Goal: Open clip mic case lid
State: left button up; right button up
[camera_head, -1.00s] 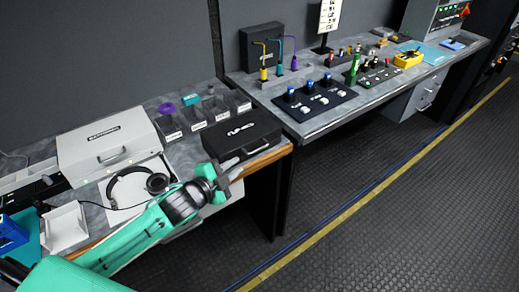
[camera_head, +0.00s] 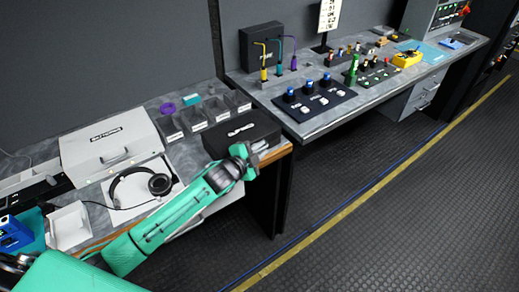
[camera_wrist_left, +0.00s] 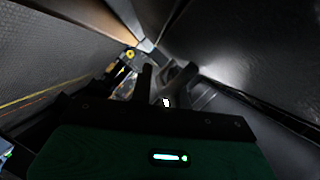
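The clip mic case (camera_head: 238,131) is a flat black box with white lettering on its lid, at the right end of the near worktop. Its lid looks shut. My left gripper (camera_head: 260,151) is at the case's front right side, close against its front edge, and it hides the front face and handle. I cannot tell whether it touches the case. In the left wrist view its two dark fingers (camera_wrist_left: 165,82) stand apart with nothing clear between them. My right gripper is not in view.
A white case (camera_head: 110,143), headphones (camera_head: 142,185) and small open bins (camera_head: 215,110) share the near worktop. A purple ring (camera_head: 167,108) lies behind them. Right of the case is a gap, then a bench with a blue-knobbed panel (camera_head: 312,103).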

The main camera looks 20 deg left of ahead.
pick_arm(q)
grip_shut()
